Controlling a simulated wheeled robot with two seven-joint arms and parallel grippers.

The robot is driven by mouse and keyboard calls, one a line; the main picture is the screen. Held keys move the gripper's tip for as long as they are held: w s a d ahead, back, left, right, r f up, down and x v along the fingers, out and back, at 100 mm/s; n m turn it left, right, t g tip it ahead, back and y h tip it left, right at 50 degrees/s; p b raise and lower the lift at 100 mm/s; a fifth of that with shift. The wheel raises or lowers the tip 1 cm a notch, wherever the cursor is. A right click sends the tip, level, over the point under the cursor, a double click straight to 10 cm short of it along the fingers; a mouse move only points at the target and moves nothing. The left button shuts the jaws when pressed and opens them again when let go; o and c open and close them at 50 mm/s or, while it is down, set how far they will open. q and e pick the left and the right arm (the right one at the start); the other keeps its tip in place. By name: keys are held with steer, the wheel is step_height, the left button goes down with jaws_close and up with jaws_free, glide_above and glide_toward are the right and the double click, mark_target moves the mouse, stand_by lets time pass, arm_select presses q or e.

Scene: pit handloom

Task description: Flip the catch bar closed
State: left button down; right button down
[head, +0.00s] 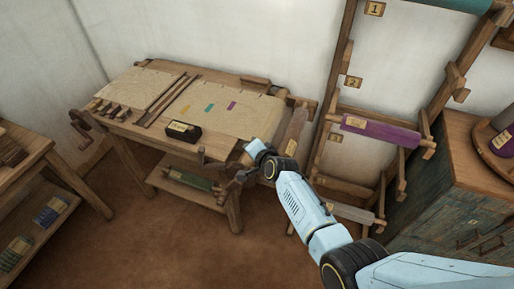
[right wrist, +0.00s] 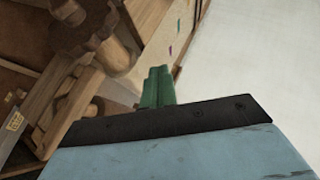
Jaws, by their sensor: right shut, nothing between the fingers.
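The wooden loom table (head: 232,84) stands in the middle of the head view with cream cloth across its top. My right gripper (right wrist: 158,72) shows in the right wrist view as two green fingers shut together and empty. In the head view my right arm reaches the table's front right corner, and its hand hides part of that corner. A wooden ratchet wheel (right wrist: 85,25) and a round wooden peg (right wrist: 114,57) lie left of the fingers in the right wrist view, apparently apart from them. I cannot tell which wooden piece is the catch bar. My left gripper is out of view.
A black box (head: 183,132) with a label sits on the table's front edge. A rack with a purple roll (head: 381,131) stands to the right, beside a worn cabinet (head: 440,205). A side bench (head: 28,165) is at left. The brown floor in front is clear.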

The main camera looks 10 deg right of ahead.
step_height(320, 180, up, 5)
steer(key=s+a+p, duration=0.1)
steer(key=s+a, duration=0.1)
steer(key=shift+s+a, duration=0.25)
steer(key=shift+a, duration=0.05)
steer(key=shift+f, duration=0.1)
steer(key=s+d+f+n+g+h+b, duration=0.1)
steer(key=s+d+f+n+g+b, duration=0.15)
steer(key=s+f, duration=0.65)
steer(key=s+d+f+n+g+b, duration=0.1)
steer(key=s+d+f+n+b, duration=0.15)
steer(key=s+f, duration=0.7)
steer(key=s+d+f+n+g+h+b, duration=0.1)
steer(key=s+d+f+g+b, duration=0.2)
steer(key=f, duration=1.1)
steer(key=s+d+f+n+g+b, duration=0.1)
steer(key=s+d+f+n+b, duration=0.1)
steer(key=s+f, duration=0.4)
steer(key=s+d+f+n+g+h+b, duration=0.1)
steer(key=s+d+f, duration=0.4)
steer(key=s, duration=1.1)
steer(key=s+d+f+n+g+h+b, duration=0.1)
steer(key=s+d+f+n+g+b, duration=0.1)
steer(key=s+f, duration=0.5)
steer(key=s+d+n+b, duration=0.1)
steer(key=s+d, duration=0.1)
steer(key=s, duration=0.2)
steer(key=shift+n, duration=0.3)
